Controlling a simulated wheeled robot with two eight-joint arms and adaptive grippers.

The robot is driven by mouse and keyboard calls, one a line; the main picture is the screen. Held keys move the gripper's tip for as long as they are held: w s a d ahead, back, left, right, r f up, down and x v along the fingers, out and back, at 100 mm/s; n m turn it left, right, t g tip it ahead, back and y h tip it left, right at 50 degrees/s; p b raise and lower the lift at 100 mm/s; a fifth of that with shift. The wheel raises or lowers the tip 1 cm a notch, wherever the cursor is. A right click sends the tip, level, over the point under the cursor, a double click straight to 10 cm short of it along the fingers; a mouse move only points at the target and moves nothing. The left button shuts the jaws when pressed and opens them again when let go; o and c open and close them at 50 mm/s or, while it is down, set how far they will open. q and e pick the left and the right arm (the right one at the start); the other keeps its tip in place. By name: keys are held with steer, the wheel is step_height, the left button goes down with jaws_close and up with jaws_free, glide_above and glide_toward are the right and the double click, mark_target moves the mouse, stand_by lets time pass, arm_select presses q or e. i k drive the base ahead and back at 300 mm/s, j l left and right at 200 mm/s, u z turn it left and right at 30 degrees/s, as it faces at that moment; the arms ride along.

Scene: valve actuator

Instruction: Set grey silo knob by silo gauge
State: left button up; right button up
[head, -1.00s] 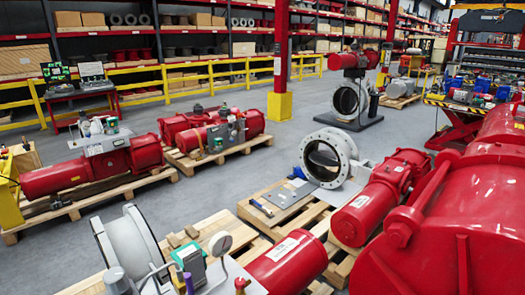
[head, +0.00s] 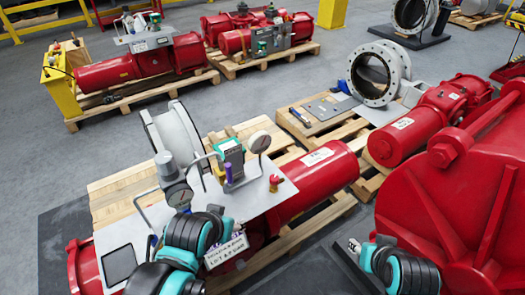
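A grey silo-shaped regulator with a domed knob (head: 164,164) stands on the light metal panel of the nearest red actuator, left of centre. A small round dial gauge (head: 180,195) sits on it just below the knob. Black and teal links of my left arm rise from the bottom edge, just below and right of that gauge. Links of my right arm show at the lower right, in front of the large red housing. No contact with the knob shows.
A green-faced device (head: 232,155), a round gauge on a post (head: 259,142) and a red knob (head: 275,183) crowd the panel (head: 268,198). A tall white flanged ring (head: 172,137) stands behind. A large red housing (head: 450,200) fills the right side.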

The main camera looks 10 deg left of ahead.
mark_target(166, 164)
steer(key=u, duration=1.4)
